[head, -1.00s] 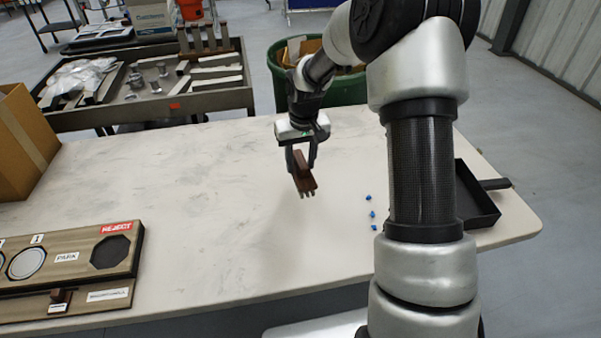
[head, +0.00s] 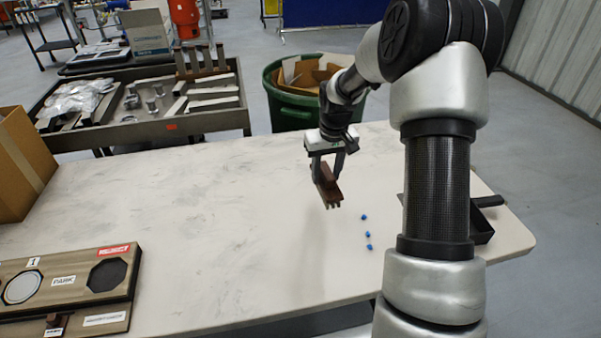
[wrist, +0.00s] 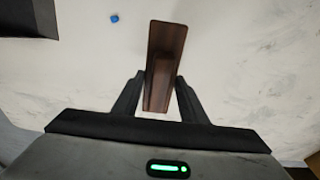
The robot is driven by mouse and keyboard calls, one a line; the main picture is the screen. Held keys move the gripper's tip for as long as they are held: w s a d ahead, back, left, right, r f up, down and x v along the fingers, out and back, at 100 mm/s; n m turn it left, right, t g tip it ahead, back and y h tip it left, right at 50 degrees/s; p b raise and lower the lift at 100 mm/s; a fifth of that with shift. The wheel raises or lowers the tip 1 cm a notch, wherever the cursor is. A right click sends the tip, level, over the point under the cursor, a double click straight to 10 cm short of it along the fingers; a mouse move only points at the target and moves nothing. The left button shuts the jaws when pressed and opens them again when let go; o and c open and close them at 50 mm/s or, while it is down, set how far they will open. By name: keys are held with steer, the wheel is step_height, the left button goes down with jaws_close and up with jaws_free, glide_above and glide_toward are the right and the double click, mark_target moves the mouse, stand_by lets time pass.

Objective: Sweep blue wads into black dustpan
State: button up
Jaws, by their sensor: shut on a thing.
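My gripper (head: 328,170) is shut on a brown wooden brush (head: 329,188) and holds it over the white table; bristles show at its lower end. The brush also shows between the fingers in the wrist view (wrist: 164,68). Three blue wads (head: 368,235) lie in a short line on the table, to the right of the brush and apart from it. One blue wad (wrist: 114,18) shows in the wrist view. The black dustpan (head: 481,230) lies at the right end of the table, partly hidden behind my arm. Its dark edge (wrist: 28,18) shows at the wrist view's top left.
A wooden board (head: 62,283) with round and octagonal recesses and labels lies at the front left. A cardboard box (head: 22,165) stands at the left edge. A green bin (head: 297,105) and a metal cart (head: 160,130) stand behind the table. The table's middle is clear.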

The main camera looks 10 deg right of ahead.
steer(key=s+d+m+p, duration=0.1)
steer(key=s+d+p, duration=0.35)
steer(key=d, duration=1.05)
steer(key=s+d+m+p, duration=0.1)
steer(key=s+d, duration=0.7)
steer(key=d, duration=0.7)
steer(key=w+a+f+b, duration=0.1)
steer(key=a+b, duration=0.1)
steer(key=a, duration=1.1)
steer(key=w+a+b, duration=0.2)
steer(key=a+b, duration=0.1)
steer(key=a, duration=0.9)
steer(key=f+b, duration=0.2)
steer(key=f, duration=0.1)
steer(key=f+b, duration=0.3)
steer(key=shift+s+a+f, duration=0.15)
steer(key=shift+s+f, duration=0.05)
steer(key=shift+f, duration=0.65)
steer(key=shift+f+b, duration=0.6)
steer(key=shift+b, duration=0.1)
steer(key=shift+r, duration=0.15)
